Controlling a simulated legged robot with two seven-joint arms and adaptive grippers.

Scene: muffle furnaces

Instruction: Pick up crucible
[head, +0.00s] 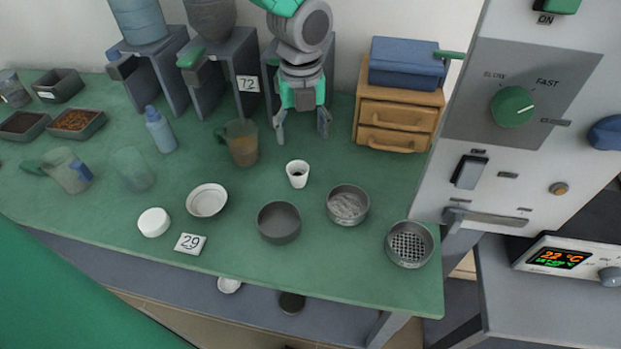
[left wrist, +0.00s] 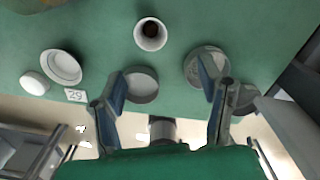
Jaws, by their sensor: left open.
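A small white crucible (head: 298,173) stands upright on the green table (head: 330,265), near the middle of the head view. In the left wrist view the crucible (left wrist: 150,34) is at the top centre, its dark inside showing. My left gripper (head: 303,136) is open and empty, fingers pointing down, behind the crucible in the head view and apart from it. In the left wrist view the fingers of my left gripper (left wrist: 163,78) are spread wide, with the crucible beyond the tips. My right gripper is not in view.
Near the crucible are a grey bowl (head: 279,223), a powder-filled dish (head: 348,205), a sieve (head: 409,244) and a white dish (head: 207,200). A brown-tinted beaker (head: 241,143) stands to its left. A wooden drawer box (head: 396,117) and a white furnace panel (head: 440,190) flank the right.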

